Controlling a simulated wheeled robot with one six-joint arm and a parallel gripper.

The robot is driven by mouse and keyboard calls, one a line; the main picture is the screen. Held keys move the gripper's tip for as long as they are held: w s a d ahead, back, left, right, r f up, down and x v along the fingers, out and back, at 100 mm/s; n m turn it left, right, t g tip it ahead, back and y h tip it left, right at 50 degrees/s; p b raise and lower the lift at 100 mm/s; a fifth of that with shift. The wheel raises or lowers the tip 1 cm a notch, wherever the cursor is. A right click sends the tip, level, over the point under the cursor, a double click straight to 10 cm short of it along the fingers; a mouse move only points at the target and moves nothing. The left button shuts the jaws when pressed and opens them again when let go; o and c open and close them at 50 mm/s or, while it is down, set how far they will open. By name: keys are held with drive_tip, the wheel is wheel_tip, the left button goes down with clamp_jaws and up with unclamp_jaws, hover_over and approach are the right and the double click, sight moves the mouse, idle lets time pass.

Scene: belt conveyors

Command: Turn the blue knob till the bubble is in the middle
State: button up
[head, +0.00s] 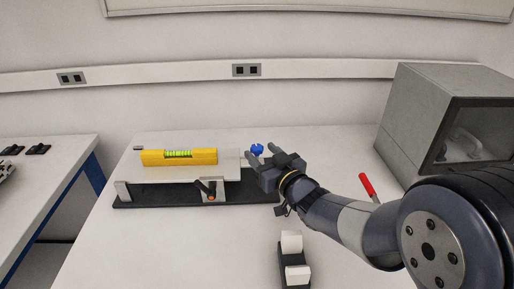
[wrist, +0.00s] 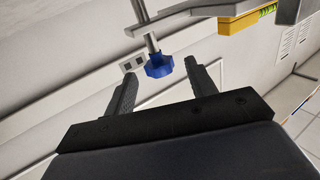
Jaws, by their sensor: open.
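The blue knob (head: 257,149) shows at the right end of the levelling stand, just beyond my gripper (head: 266,158). In the wrist view the blue knob (wrist: 159,66) sits on a metal screw, in the gap between the open fingers of my gripper (wrist: 160,80), near their tips. I see no contact with it. A yellow spirit level (head: 150,158) lies on the pale plate of the stand. Its green vial (head: 177,154) shows, but the bubble is too small to place. The level's end also shows in the wrist view (wrist: 240,24).
The stand's black base (head: 150,199) rests on the white table (head: 180,245); a clamp handle (head: 206,189) stands at its front. A grey box (head: 420,100) is at right, a red-handled tool (head: 366,184) before it. A black-and-white object (head: 293,262) lies at the front.

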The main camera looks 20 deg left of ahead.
sight(261, 151)
drive_tip(key=shift+x, duration=1.55)
drive_tip(key=c, duration=1)
drive_tip(key=shift+o, duration=0.2)
drive_tip(key=shift+d+n+g+p, duration=0.1)
drive_tip(key=shift+n+g+p, duration=0.25)
drive_tip(key=shift+p, duration=0.25)
